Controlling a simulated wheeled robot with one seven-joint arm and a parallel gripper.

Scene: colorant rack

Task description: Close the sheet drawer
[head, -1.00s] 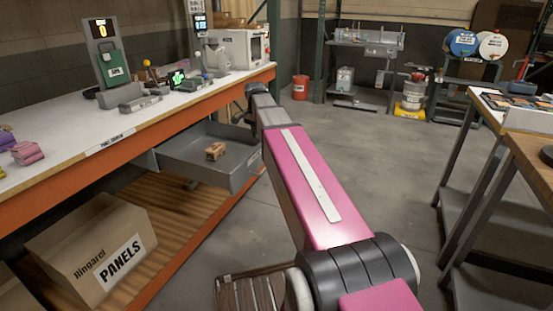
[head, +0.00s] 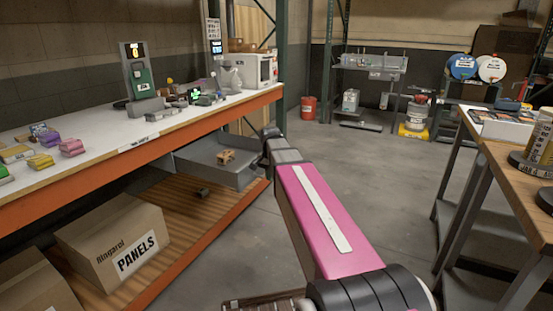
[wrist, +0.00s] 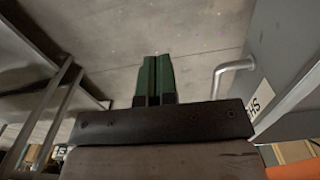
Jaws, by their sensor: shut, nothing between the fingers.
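The grey sheet drawer (head: 203,150) stands pulled out from under the orange-edged bench in the head view. A small tan block (head: 226,156) lies in it. In the wrist view the drawer's grey front (wrist: 286,55) is at the right, with a bar handle (wrist: 228,66) and part of a white label. My gripper (wrist: 156,60) has two green fingers pressed together, with nothing between them. It points past the handle, to the left of it and apart from it in the picture. In the head view the fingers are hidden behind my arm's end, beside the drawer's right side.
The white-topped bench (head: 100,160) carries small coloured blocks and devices. A cardboard panels box (head: 112,240) sits on the wooden lower shelf. A wood-topped table (head: 515,175) stands at the right. The grey floor (head: 385,190) between is clear.

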